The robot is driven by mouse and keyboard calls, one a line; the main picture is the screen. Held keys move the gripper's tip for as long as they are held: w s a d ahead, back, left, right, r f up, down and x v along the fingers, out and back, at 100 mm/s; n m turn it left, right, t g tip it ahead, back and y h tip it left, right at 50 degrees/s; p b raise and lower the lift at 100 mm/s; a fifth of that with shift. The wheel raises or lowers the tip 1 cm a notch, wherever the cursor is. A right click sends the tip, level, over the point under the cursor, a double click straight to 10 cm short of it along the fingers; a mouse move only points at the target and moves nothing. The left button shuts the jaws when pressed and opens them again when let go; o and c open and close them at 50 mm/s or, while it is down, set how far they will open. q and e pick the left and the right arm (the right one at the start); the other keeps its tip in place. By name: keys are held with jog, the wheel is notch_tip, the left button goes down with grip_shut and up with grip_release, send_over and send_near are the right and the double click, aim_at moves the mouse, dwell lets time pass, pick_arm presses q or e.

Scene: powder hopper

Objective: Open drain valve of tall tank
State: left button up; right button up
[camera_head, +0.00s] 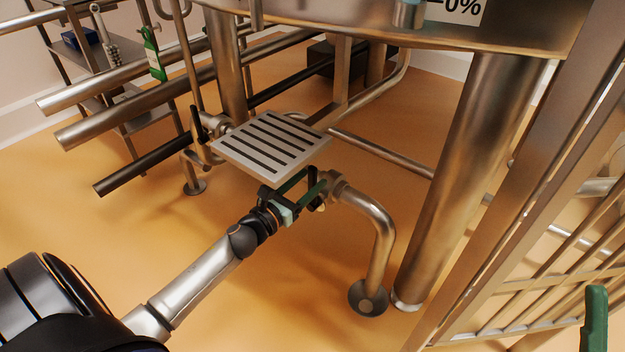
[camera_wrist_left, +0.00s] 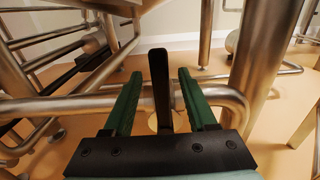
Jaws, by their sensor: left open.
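My left gripper (camera_head: 304,188) reaches in low under the tank, close to the drain pipe (camera_head: 380,235) that bends down to the floor. In the left wrist view my left gripper (camera_wrist_left: 159,76) is open, with a green finger on each side of an upright black valve lever (camera_wrist_left: 160,88). A gap shows between the lever and each finger. The valve body is mostly hidden by the gripper and the grate. The steel tank (camera_head: 350,14) is cut off at the top. A green bar (camera_head: 595,320) at the lower right may be a finger of my right gripper.
A slotted grate (camera_head: 268,142) sits just above and behind my left gripper. A second valve with a black lever (camera_head: 197,122) stands to its left. Thick tank legs (camera_head: 465,170) and a railing (camera_head: 560,270) are on the right. Floor in front is open.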

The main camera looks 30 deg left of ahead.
pick_arm(q)
jog(key=shift+w+d, duration=0.1)
jog(key=shift+w, duration=0.8)
grip_shut()
dwell(0.9)
